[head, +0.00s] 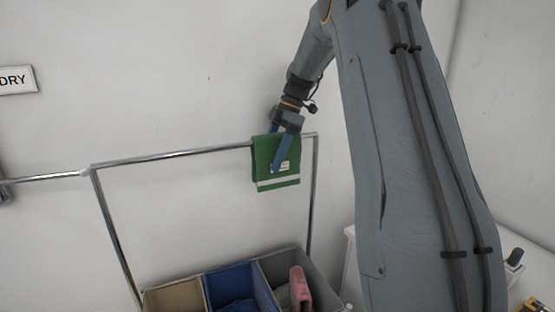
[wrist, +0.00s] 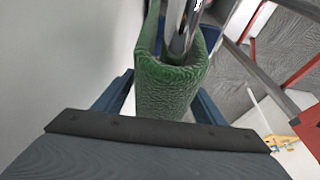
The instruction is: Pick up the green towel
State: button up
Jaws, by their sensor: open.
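The green towel (head: 264,158) hangs folded over the metal rail, near the rail's right end. It has a white stripe near its lower edge and a small white label. In the wrist view the towel (wrist: 168,88) is draped over the rail between my two blue fingers. My gripper (head: 277,150) is open at the towel, one finger in front of it and the other mostly hidden behind. In the wrist view my gripper (wrist: 165,90) has a finger on each side of the towel. Whether the fingers touch the cloth I cannot tell.
The metal rail (head: 180,155) runs close along the white wall. Below it stand a tan bin (head: 172,297), a blue bin (head: 238,279) and a grey bin (head: 318,278) with a pink cloth (head: 299,290). A sign (head: 16,80) is on the wall at left.

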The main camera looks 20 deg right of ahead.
jog(key=c, duration=1.2)
jog(key=shift+r, duration=0.1)
jog(key=shift+c, duration=0.2)
